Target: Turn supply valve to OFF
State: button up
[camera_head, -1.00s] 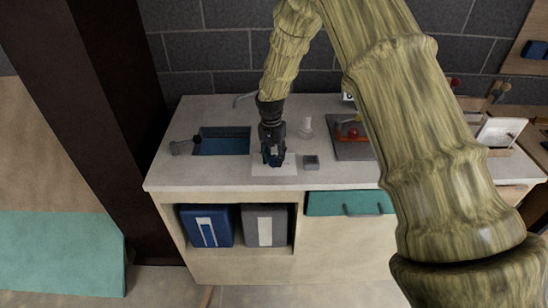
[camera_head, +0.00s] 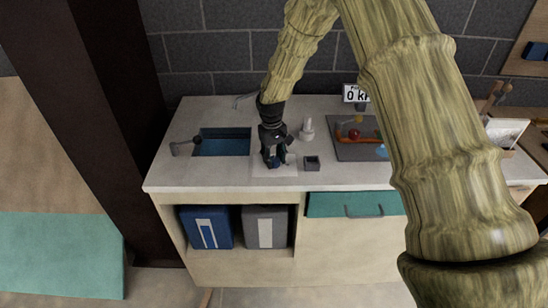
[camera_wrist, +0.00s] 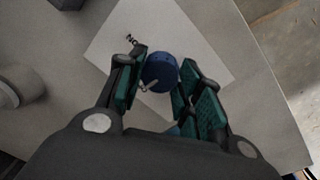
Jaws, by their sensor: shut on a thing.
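The supply valve shows as a round blue knob (camera_wrist: 161,70) with a small grey pointer, on a white plate (camera_wrist: 110,40) in the wrist view. A small dark marking on the plate near the left finger is too small to read. My gripper (camera_wrist: 162,75) is shut on the knob, with a teal-padded finger on either side. In the head view my gripper (camera_head: 274,160) points down at the white plate (camera_head: 262,171) on the counter, and its fingers hide most of the knob.
The counter (camera_head: 190,178) holds a sink (camera_head: 222,142) at left, a small dark square box (camera_head: 312,163) and a pale bottle-like item (camera_head: 307,129) close right of my gripper.

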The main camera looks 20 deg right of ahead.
aim_at(273, 159)
jog(key=shift+w+r+n, duration=0.1)
jog(key=shift+n, duration=0.4)
jog(key=o, duration=1)
jog(key=r, duration=1.2)
jog(key=shift+a, duration=0.25)
